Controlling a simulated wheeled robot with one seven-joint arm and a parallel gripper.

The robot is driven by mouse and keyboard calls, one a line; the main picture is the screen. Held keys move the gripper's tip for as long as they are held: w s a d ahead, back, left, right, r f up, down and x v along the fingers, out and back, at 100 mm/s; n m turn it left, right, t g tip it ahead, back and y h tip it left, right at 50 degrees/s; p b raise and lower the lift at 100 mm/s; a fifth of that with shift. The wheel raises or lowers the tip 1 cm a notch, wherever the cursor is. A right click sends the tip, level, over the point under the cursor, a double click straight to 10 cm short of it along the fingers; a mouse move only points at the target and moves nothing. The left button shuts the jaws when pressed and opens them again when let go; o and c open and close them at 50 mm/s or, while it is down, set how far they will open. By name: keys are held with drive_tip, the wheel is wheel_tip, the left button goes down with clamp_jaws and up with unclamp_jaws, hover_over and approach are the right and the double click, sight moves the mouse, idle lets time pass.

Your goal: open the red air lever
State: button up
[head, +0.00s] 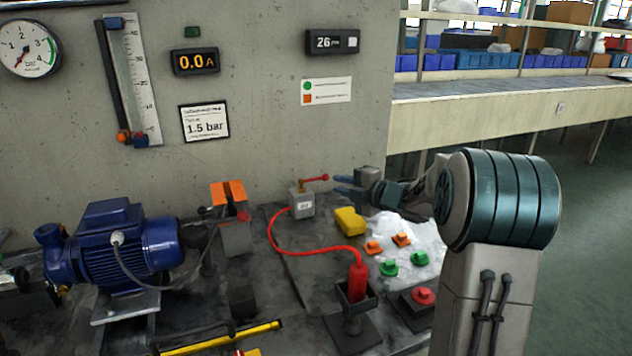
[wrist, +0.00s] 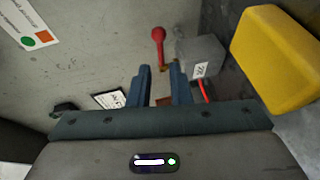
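The red air lever (head: 316,179) is a short red handle with a round knob, on top of a small grey valve box (head: 302,204). In the head view its knob points right, toward my gripper (head: 343,185). My gripper is open and empty, its blue fingers just right of the knob with a small gap. In the wrist view the lever (wrist: 159,50) shows beyond the fingertips of my gripper (wrist: 160,71), its knob up, with the grey box (wrist: 203,55) to the right. A red hose (head: 290,248) runs from the box to a red nozzle (head: 357,281) in a holder.
A yellow block (head: 349,221) lies on the bench right of the valve box; it is large in the wrist view (wrist: 278,55). A white bag with orange and green parts lies further right. A blue pump motor (head: 125,245) stands at left. The grey panel rises behind the lever.

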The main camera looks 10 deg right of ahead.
sight(319, 179)
drive_tip(key=x, duration=0.9)
drive_tip(key=shift+w+a+f, duration=0.1)
drive_tip(key=shift+w+a, duration=0.05)
drive_tip(key=shift+w, duration=0.15)
clamp_jaws()
